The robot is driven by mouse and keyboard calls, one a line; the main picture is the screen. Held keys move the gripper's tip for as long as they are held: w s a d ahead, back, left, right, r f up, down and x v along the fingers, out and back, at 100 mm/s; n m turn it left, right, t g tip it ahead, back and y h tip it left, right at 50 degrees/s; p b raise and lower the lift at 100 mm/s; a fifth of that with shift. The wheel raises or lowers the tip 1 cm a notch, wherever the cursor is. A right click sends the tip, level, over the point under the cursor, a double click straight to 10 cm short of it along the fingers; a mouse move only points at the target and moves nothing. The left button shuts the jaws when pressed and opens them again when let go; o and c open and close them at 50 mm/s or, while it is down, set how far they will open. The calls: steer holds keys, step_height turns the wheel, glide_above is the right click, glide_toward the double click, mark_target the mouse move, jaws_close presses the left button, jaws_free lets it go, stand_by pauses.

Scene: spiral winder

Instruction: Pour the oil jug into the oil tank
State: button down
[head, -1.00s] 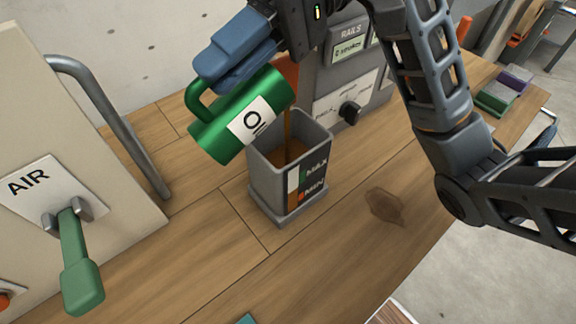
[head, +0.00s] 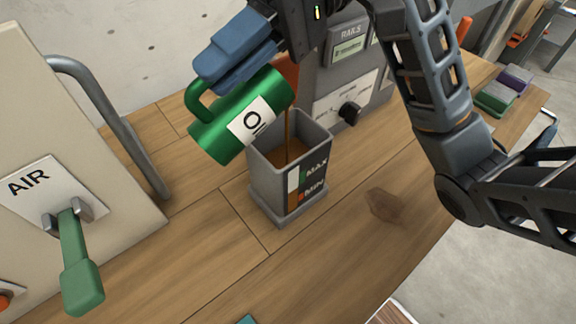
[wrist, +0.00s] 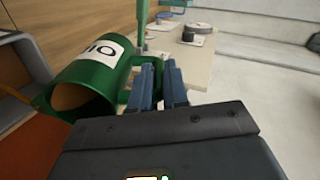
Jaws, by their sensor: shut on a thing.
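The green oil jug (head: 222,142), with a white "OIL" label, is tilted steeply above the oil tank. My gripper (head: 235,58) is shut on its handle. In the wrist view the jug (wrist: 90,82) lies left of my gripper (wrist: 160,85), its mouth toward the camera. The grey oil tank (head: 268,185) stands on the wooden bench with MAX and MIN marks on its front.
A grey control box labelled RAILS (head: 345,75) with a black knob stands behind the tank. An AIR panel with a green lever (head: 77,265) is at left. A brown patch (head: 384,205) marks the bench right of the tank. Green and purple blocks (head: 500,92) sit at the far right.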

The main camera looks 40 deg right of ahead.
stand_by(0.3)
steer(key=shift+d+f+y+b, duration=0.15)
steer(key=shift+d+y+b, duration=0.2)
steer(key=shift+y, duration=0.05)
stand_by(1.6)
steer(key=shift+d+f+y+b, duration=0.2)
steer(key=shift+d+y+b, duration=0.2)
steer(key=shift+y, duration=0.1)
stand_by(1.2)
steer(key=shift+d+f+y+b, duration=0.2)
steer(key=shift+d+y+b, duration=0.15)
steer(key=shift+d+y, duration=0.05)
steer(key=shift+f, duration=0.15)
stand_by(1.3)
steer(key=shift+d+f+y+b, duration=0.1)
steer(key=shift+d+y+b, duration=0.1)
steer(key=shift+y+b, duration=0.1)
steer(key=shift+d, duration=0.2)
